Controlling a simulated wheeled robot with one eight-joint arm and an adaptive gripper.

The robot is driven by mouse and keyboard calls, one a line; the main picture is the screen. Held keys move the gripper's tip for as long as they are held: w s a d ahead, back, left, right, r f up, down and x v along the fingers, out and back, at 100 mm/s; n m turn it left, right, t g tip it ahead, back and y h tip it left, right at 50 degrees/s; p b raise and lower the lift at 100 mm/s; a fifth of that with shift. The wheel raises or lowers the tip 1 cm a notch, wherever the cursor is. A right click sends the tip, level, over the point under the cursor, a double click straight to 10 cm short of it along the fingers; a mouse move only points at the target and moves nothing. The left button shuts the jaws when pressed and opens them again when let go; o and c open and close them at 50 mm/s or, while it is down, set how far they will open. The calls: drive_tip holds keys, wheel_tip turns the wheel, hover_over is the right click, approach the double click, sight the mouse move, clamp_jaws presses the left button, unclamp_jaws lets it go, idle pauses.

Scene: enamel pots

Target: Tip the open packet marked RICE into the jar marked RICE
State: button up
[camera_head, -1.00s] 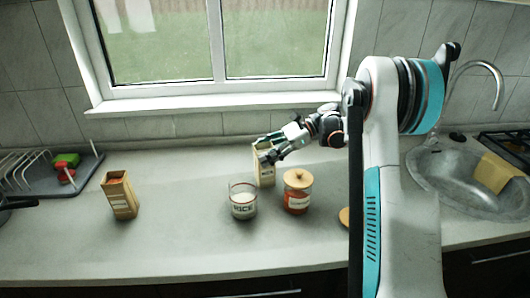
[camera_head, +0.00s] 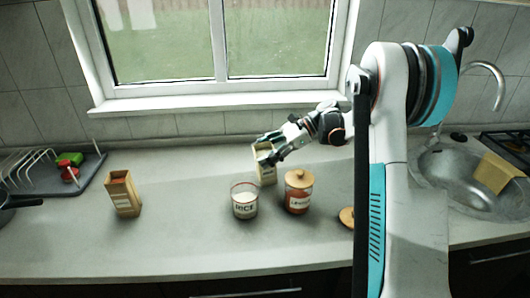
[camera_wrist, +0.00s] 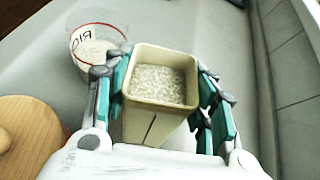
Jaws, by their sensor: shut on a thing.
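The open packet (camera_head: 266,174) is pale tan and square, and stands roughly upright behind the RICE jar. In the wrist view the packet (camera_wrist: 150,128) shows white rice inside, close to its rim. My gripper (camera_head: 268,150) is shut on the packet, with one finger on each side, also in the wrist view (camera_wrist: 163,92). Whether the packet's base touches the counter is unclear. The glass RICE jar (camera_head: 244,202) is open, with white contents low inside. It also shows in the wrist view (camera_wrist: 97,42), apart from the packet.
A lidded jar (camera_head: 298,195) with orange-red contents stands right of the RICE jar. A loose wooden lid (camera_head: 347,217) lies farther right, partly hidden by my arm. Another open packet (camera_head: 122,195) stands at left.

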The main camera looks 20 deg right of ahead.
drive_tip(key=shift+s+a+r+n+t+h+p, duration=0.15)
drive_tip(key=shift+s+a+n+t+h+p, duration=0.25)
drive_tip(key=shift+s+a+n+h+p, duration=0.3)
idle(0.7)
drive_tip(key=shift+s+a+r+t+h+p, duration=0.3)
drive_tip(key=shift+a+r+h+p, duration=0.3)
drive_tip(key=shift+r+h+p, duration=0.15)
idle(0.9)
drive_tip(key=shift+s+a+n+t+h+p, duration=0.4)
drive_tip(key=shift+s+a+n+h+p, duration=0.1)
drive_tip(key=shift+a+h, duration=0.15)
idle(0.7)
drive_tip(key=shift+s+a+r+n+t+h+p, duration=0.3)
drive_tip(key=shift+r+n+t+h+p, duration=0.3)
drive_tip(key=shift+h, duration=0.3)
drive_tip(key=shift+s+a+r+n+t+h+p, duration=0.1)
drive_tip(key=shift+a+r+n+t+h+p, duration=0.15)
drive_tip(key=shift+t+h, duration=0.35)
drive_tip(key=shift+s+a+r+n+t+h+p, duration=0.1)
drive_tip(key=shift+r+n+t+h+p, duration=0.1)
drive_tip(key=shift+n+t+h, duration=0.35)
drive_tip(key=shift+s+a+f+t+h+b, duration=0.25)
drive_tip(key=shift+s+a+f+h+b, duration=0.25)
drive_tip(key=shift+a+h+b, duration=0.1)
idle(1.1)
